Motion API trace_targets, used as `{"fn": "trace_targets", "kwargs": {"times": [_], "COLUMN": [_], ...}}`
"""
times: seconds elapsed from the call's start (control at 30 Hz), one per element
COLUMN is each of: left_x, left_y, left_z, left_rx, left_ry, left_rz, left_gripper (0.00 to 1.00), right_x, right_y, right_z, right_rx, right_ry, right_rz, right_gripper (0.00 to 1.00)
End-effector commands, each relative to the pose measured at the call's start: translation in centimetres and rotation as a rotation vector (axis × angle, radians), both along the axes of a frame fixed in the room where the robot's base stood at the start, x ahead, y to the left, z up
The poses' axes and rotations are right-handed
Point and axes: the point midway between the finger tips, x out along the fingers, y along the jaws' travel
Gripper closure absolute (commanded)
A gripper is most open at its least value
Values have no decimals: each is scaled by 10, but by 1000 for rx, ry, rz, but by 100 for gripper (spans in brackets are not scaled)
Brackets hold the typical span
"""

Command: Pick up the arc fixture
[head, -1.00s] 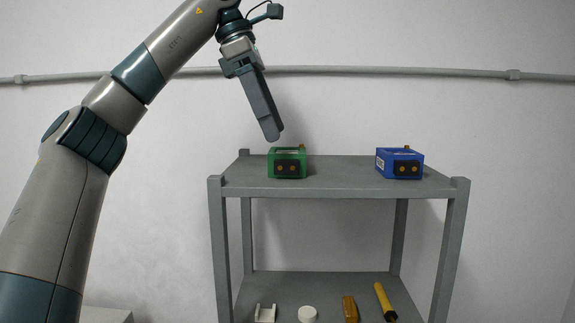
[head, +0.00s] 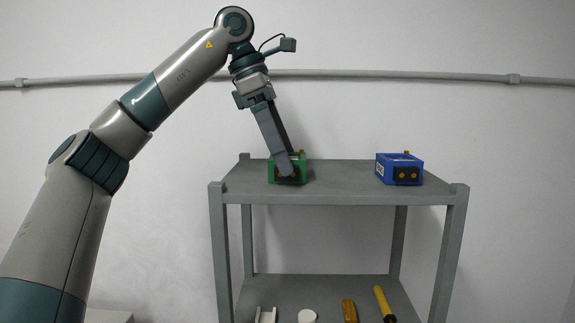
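A green box (head: 301,171) with dark sockets on its front stands at the left of the upper shelf (head: 340,187). A similar blue box (head: 386,172) stands at the right. My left gripper (head: 288,164) points down at the green box, with one finger in front of it, covering part of its face. The darker second finger is partly hidden. I cannot tell whether the fingers touch the box or are shut on it. No label shows which thing is the arc fixture. My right gripper is not in view.
On the lower shelf (head: 330,288) are a white U-shaped piece (head: 266,316), a white round piece (head: 307,316), a brown-yellow block (head: 349,311) and a yellow-handled tool (head: 382,299). The upper shelf is clear between the boxes. A pipe (head: 400,76) runs along the wall.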

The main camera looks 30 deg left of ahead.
Motion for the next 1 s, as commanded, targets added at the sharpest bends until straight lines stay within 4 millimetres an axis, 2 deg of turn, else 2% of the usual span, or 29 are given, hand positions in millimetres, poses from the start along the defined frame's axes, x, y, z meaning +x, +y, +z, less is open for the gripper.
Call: {"fn": "trace_targets", "kwargs": {"times": [0.43, 0.7, 1.0], "left_x": [0, 0, 0], "left_y": [0, 0, 0], "left_z": [0, 0, 2], "left_rx": [0, 0, -2], "left_ry": [0, 0, -3], "left_rz": [0, 0, -1], "left_gripper": [3, 66, 66], "right_x": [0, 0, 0], "right_y": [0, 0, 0], "right_z": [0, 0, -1], "right_rx": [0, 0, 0], "right_ry": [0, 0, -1], "right_rz": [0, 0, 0], "right_gripper": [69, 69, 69]}}
